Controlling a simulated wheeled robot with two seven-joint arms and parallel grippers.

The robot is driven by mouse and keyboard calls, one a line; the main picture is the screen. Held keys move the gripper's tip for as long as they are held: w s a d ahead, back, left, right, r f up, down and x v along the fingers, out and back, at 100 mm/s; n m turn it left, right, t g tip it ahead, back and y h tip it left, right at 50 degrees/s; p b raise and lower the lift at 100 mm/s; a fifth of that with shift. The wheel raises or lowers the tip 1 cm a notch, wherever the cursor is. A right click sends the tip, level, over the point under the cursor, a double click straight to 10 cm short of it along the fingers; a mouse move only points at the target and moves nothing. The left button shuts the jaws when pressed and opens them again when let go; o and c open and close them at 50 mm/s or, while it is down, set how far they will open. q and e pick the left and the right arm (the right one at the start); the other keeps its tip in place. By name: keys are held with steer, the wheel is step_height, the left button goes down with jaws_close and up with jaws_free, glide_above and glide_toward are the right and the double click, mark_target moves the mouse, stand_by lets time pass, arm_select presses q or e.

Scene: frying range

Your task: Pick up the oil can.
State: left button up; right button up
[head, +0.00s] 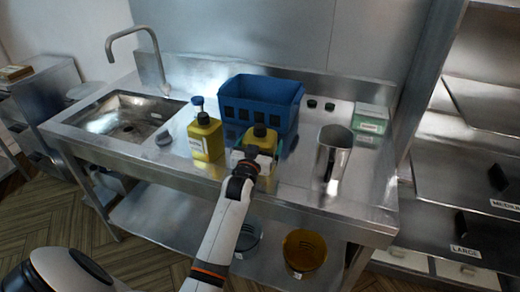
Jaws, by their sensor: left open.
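My right gripper is not in view.
The blue crate (260,101) stands close behind the can. A steel cup (331,158) and a green-white box (370,118) stand to the right, with small black caps (312,103) behind. A sink (125,116) is at left. Shelves (470,165) are at right.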

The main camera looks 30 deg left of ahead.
mark_target(260, 126)
arm_select(q)
steer(key=shift+r, duration=0.1)
steer(key=c, duration=1.1)
step_height(260, 126, up, 10)
